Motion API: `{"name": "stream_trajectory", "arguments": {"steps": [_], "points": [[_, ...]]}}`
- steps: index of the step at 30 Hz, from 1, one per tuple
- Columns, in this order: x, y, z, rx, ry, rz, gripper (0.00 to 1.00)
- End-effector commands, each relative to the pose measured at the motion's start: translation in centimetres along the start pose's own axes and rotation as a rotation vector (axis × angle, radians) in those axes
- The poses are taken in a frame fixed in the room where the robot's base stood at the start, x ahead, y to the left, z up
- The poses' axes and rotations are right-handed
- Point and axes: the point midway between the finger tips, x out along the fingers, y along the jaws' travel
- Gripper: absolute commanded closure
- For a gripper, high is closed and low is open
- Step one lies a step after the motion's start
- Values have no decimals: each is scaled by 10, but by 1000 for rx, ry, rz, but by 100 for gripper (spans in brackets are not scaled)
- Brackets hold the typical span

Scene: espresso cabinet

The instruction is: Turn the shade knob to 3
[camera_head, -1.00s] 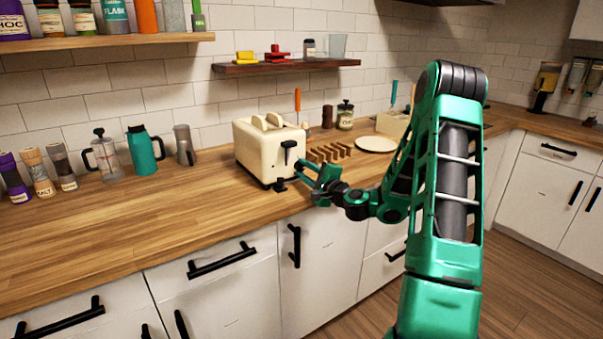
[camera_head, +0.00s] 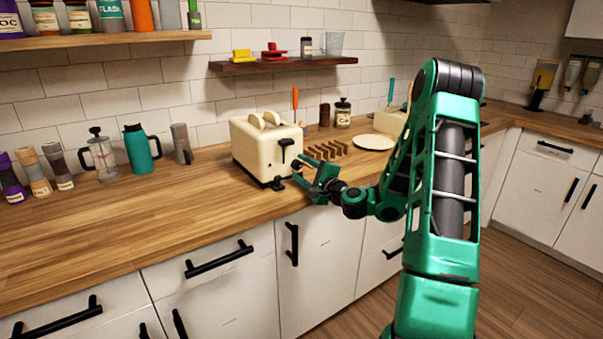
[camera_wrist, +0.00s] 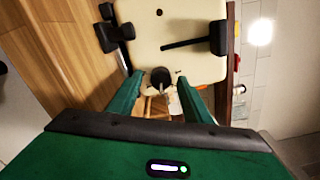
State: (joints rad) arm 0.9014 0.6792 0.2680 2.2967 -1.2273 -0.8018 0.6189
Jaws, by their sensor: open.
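The cream toaster (camera_head: 262,150) stands on the wooden counter, with a black lever on its front face. In the wrist view the toaster's face (camera_wrist: 150,30) fills the top, with the lever (camera_wrist: 217,38) at the right. A round dark knob (camera_wrist: 160,77) sits near the face's lower edge in that view. My gripper (camera_wrist: 160,80) is open, with one green finger on each side of the knob; I cannot tell whether they touch it. In the head view my gripper (camera_head: 303,177) is at the toaster's right front, hiding the knob. No dial numbers are readable.
A brown slotted rack (camera_head: 327,150) and a white plate (camera_head: 374,142) lie right of the toaster. A teal jug (camera_head: 140,150) and a glass press (camera_head: 103,158) stand to its left. A small shelf (camera_head: 285,64) hangs above. The front left counter is clear.

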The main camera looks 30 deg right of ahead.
Motion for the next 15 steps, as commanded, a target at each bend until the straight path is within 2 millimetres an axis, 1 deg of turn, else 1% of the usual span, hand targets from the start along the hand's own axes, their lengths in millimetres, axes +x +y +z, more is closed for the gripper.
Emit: {"name": "stream_trajectory", "arguments": {"steps": [2,5,8,15], "points": [[-4,0,0,1,1,1,55],[-14,0,-1,3,3,1,55],[-31,0,-2,4,5,1,55],[-79,1,-3,4,7,2,55]]}}
